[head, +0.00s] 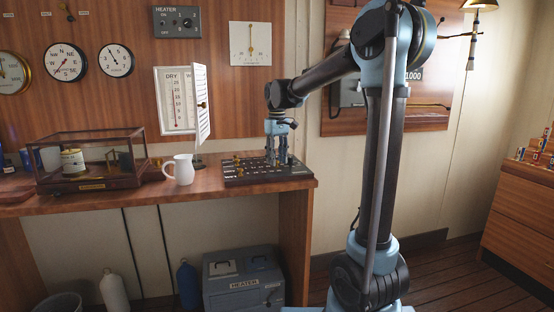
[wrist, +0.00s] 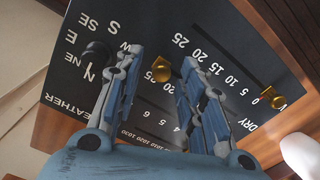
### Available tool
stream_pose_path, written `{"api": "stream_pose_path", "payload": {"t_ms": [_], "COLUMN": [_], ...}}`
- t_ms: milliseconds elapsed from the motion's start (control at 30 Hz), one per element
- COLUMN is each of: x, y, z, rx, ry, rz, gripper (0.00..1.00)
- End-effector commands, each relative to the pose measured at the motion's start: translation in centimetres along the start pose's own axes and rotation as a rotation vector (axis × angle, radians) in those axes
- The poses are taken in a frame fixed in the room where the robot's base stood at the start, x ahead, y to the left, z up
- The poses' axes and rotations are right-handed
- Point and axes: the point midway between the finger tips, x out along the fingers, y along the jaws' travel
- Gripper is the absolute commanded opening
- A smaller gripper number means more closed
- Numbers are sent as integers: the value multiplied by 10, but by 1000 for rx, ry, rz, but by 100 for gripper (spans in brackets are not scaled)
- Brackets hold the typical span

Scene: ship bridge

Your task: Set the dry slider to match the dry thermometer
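The dark slider board (head: 240,180) lies on the desk, with printed scales and brass knobs. In the wrist view, a brass knob (wrist: 276,101) stands by the 0 end of the scale near the DRY label (wrist: 252,127).
A hinged white cover (head: 202,105) stands open and hides part of the thermometer panel. A white mug (head: 180,170) stands left of the board. A glass case (head: 90,160) is further left. The desk's right edge is close to the board.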

Motion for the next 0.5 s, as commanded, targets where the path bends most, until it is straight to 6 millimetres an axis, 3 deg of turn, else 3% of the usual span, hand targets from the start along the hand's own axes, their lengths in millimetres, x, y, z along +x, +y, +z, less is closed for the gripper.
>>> {"api": "stream_pose_path", "payload": {"t_ms": [233,400,500], "x": [0,0,0], "y": [0,0,0], "z": [0,0,0], "rx": [0,0,0], "ry": [0,0,0], "rz": [0,0,1], "gripper": [34,0,0]}}
